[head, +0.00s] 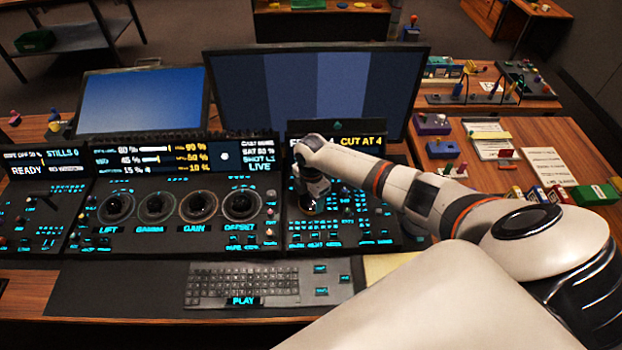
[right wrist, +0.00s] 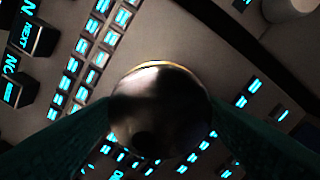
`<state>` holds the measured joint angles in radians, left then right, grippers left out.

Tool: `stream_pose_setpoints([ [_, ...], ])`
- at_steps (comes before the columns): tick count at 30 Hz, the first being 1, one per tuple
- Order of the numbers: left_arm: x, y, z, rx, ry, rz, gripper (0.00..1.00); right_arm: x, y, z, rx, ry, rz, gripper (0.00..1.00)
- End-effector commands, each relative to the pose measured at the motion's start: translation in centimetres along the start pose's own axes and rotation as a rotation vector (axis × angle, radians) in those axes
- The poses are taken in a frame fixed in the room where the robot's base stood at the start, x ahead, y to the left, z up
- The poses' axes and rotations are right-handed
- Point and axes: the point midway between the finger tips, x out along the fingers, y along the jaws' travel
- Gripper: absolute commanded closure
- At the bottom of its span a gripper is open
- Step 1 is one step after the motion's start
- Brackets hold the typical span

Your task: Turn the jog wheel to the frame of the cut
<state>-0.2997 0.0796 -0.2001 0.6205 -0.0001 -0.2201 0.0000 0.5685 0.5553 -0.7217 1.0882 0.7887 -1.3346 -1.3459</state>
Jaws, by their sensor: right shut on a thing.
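The jog wheel (right wrist: 158,100) shows in the right wrist view as a round, shiny dark metal knob with a brass-coloured edge. My right gripper (head: 312,206) reaches down to the right-hand panel, and its two dark fingers are shut on the knob from both sides. In the head view the gripper and wrist hide the wheel. My left gripper is not in view.
Four trackball rings labelled LIFT to OFFSET, including GAIN (head: 198,206), sit left of my gripper. A keyboard (head: 242,284) lies in front. A large monitor (head: 318,95) stands behind. Lit buttons (right wrist: 96,52) surround the wheel closely. A side table (head: 545,132) at right holds several small objects.

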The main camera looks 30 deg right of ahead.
Motion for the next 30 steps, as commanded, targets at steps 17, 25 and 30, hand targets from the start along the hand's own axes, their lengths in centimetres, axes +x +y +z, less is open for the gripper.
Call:
stream_pose_setpoints([
  [17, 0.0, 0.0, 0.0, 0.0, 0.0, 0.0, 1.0, -0.4, -0.1, -0.1, -0.001, 0.001, -0.002, 0.12],
  [25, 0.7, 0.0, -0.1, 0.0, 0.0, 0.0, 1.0, -4.7, -0.1, -0.2, -0.003, 0.003, -0.007, 0.12],
  [30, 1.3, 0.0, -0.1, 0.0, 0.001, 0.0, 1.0, -8.3, -0.2, -0.2, -0.001, 0.003, -0.007, 0.12],
])
